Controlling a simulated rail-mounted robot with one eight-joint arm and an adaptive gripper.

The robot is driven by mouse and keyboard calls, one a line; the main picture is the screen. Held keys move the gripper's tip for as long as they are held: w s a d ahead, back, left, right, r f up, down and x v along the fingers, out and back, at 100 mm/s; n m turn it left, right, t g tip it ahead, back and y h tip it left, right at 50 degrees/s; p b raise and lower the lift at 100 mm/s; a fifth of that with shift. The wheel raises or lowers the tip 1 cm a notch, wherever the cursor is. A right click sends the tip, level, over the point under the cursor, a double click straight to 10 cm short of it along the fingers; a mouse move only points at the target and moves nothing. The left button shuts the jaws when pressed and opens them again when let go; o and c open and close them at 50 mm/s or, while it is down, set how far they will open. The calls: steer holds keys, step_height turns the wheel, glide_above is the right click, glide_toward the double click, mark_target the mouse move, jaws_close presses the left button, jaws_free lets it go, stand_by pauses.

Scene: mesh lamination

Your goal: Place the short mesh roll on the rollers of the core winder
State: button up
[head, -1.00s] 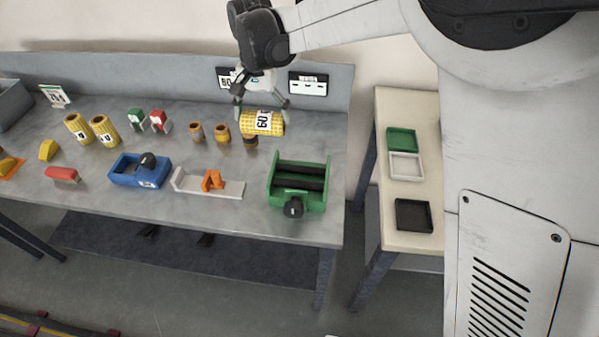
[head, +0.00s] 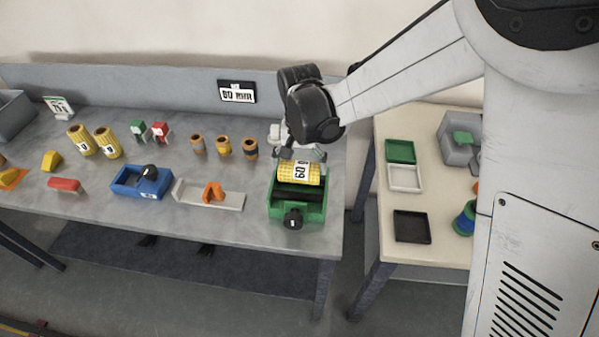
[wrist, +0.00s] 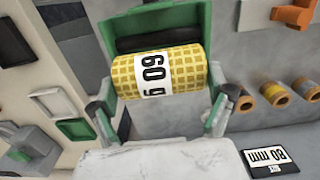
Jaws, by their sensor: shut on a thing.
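The short mesh roll (head: 301,173) is yellow with a white label reading 60. It also shows in the wrist view (wrist: 185,72). A black roller (wrist: 150,40) shows beside the roll; the other roller is hidden. I cannot tell whether the roll touches the rollers.
Left of the winder are a grey tray with an orange piece (head: 213,192) and a blue box-like device (head: 126,183). Several small cores (head: 222,146) stand behind. Two taller yellow rolls (head: 106,142) stand further left. A side table (head: 440,120) at right holds small trays.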

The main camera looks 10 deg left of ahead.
mark_target(299, 174)
steer(key=shift+f, duration=1.8)
steer(key=shift+f, duration=0.2)
steer(key=o, duration=1.3)
steer(key=shift+r, duration=0.15)
step_height(299, 174, up, 12)
steer(key=shift+r, duration=0.1)
